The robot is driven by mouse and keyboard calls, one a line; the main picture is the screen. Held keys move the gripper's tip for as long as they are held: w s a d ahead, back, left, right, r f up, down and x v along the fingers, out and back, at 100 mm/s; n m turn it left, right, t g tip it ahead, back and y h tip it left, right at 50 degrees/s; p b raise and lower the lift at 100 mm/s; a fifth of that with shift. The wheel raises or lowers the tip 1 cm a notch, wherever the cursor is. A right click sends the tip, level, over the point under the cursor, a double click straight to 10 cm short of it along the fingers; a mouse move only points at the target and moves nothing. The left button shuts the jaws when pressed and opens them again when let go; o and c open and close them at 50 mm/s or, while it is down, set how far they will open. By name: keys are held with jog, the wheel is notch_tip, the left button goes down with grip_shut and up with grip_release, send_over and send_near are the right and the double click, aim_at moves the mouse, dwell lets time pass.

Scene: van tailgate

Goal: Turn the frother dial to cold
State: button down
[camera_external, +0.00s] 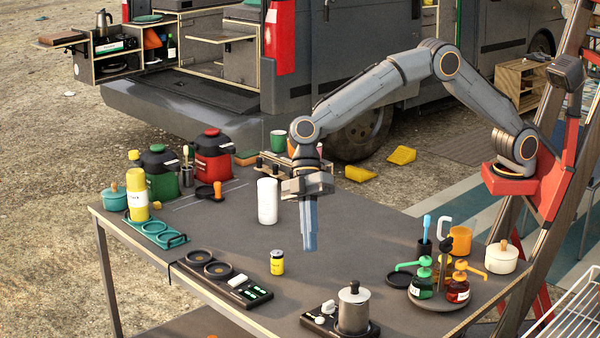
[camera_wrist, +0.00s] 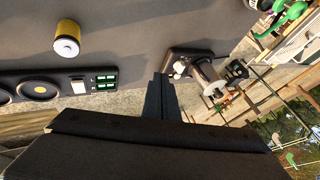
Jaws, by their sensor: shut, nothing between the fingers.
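The frother stands at the table's front edge, with a metal jug (camera_external: 353,310) with a dark lid knob on a black base (camera_external: 316,322). A small white dial (camera_external: 328,307) sits on the base left of the jug. The frother base (camera_wrist: 200,53) and dial (camera_wrist: 180,68) also show in the wrist view, just right of my fingertips. The dial's setting is too small to read. My gripper (camera_external: 310,246) points down, shut and empty, above the table, behind the frother and apart from it. It also shows in the wrist view (camera_wrist: 160,77).
A yellow jar (camera_external: 277,262) and a black two-ring unit with green displays (camera_external: 250,292) stand left of the frother. A round tray (camera_external: 437,302) with green and red pump bottles stands to the right. A white cylinder (camera_external: 267,203) stands behind.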

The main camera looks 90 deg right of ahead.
aim_at(329, 306)
jog(key=x, duration=0.3)
jog(key=p+x, duration=0.1)
jog(key=x, duration=0.2)
jog(key=a+p+x, duration=0.1)
jog(key=x, duration=0.3)
jog(key=shift+r, duration=0.4)
jog(key=shift+s+a+f+p, duration=0.15)
jog(key=shift+s+a+p, duration=0.35)
jog(key=shift+s+a, duration=0.2)
jog(key=shift+s+a+f+p, duration=0.1)
jog(key=shift+s+a+p, duration=0.45)
jog(key=shift+a, duration=0.25)
jog(key=shift+s, duration=0.15)
